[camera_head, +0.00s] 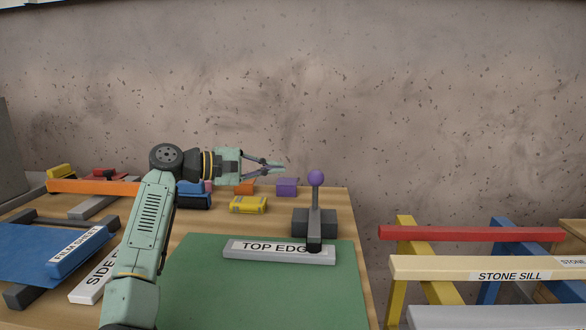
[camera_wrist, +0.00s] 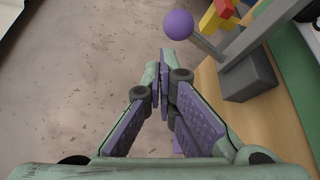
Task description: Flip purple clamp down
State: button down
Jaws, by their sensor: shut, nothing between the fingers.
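The purple clamp is a dark grey toggle clamp (camera_head: 300,223) at the far right of the wooden table. Its lever stands upright with a purple ball (camera_head: 316,177) on top. Its dark foot reaches onto the right end of the grey TOP EDGE bar (camera_head: 270,250). My gripper (camera_head: 280,168) is shut and empty, held level in the air just left of the ball and apart from it. In the wrist view the purple ball (camera_wrist: 178,25) is beyond the fingertips (camera_wrist: 164,85), and the clamp's grey base (camera_wrist: 248,78) is at the right.
A green mat (camera_head: 270,295) lies under the bar. A yellow block (camera_head: 248,204), a purple block (camera_head: 287,187) and blue pieces (camera_head: 194,195) sit behind it. A SIDE bar (camera_head: 95,280) lies left. A trestle with a red beam (camera_head: 470,233) stands right. A stone wall rises behind.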

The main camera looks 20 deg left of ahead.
jog(key=v, duration=0.4)
jog(key=shift+a+r, duration=0.1)
jog(key=shift+a, duration=0.05)
dwell(0.4)
